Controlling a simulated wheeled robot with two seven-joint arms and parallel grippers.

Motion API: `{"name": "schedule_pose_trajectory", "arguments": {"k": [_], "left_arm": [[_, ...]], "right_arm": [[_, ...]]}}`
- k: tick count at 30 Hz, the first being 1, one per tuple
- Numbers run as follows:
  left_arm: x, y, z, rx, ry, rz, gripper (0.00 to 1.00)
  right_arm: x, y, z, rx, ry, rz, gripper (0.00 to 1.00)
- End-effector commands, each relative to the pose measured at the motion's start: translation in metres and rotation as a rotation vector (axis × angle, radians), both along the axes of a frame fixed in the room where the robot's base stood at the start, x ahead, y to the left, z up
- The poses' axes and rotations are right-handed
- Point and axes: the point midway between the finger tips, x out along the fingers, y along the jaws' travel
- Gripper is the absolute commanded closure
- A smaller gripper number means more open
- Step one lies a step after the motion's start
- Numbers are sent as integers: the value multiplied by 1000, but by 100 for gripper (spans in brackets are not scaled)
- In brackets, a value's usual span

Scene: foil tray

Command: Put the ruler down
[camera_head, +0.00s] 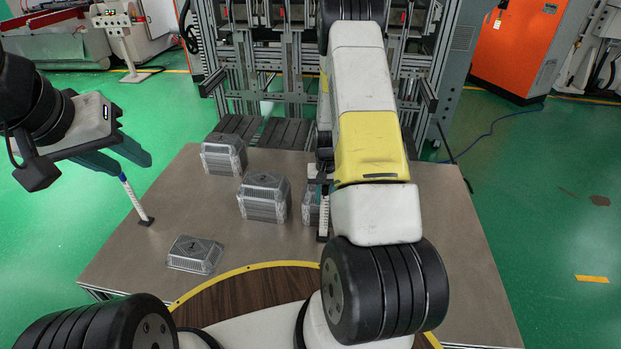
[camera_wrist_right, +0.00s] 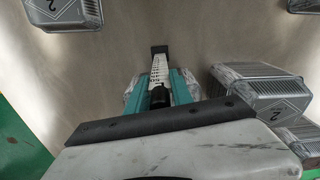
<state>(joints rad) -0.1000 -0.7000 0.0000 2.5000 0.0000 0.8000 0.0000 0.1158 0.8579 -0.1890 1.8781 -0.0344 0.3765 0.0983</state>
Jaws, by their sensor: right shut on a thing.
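My right gripper (camera_wrist_right: 160,90) is shut on a white ruler (camera_wrist_right: 159,67) with black markings and a black foot, seen between the teal fingers in the right wrist view. In the head view this ruler (camera_head: 323,217) is upright beside a foil tray stack, mostly behind my right arm; I cannot tell whether its foot touches the table. My left gripper (camera_head: 136,166) is open at the table's left edge. A second white ruler (camera_head: 132,196) with a black foot slants just below its fingertips; its upper end is hidden, and I cannot tell whether it touches a finger.
Foil tray stacks stand on the brown table (camera_head: 190,205): one at the back (camera_head: 224,155), one in the middle (camera_head: 264,198), one partly hidden (camera_head: 311,206). A low foil tray (camera_head: 195,254) lies in front. The table's right side is clear. A metal rack stands behind.

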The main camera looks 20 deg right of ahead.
Motion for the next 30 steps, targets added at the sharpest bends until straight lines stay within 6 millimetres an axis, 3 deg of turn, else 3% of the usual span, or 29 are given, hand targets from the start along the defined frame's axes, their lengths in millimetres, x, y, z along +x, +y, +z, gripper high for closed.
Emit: {"name": "schedule_pose_trajectory", "arguments": {"k": [2,3,6,19,30], "left_arm": [[0,0,0,0,0,0,64],[0,0,0,0,0,0,64],[0,0,0,0,0,0,64],[0,0,0,0,0,0,64],[0,0,0,0,0,0,64]], "right_arm": [[0,0,0,0,0,0,100],[0,0,-1,0,1,0,71],[0,0,-1,0,0,0,51],[0,0,8,0,-1,0,51],[1,0,82,-1,-3,0,51]]}}
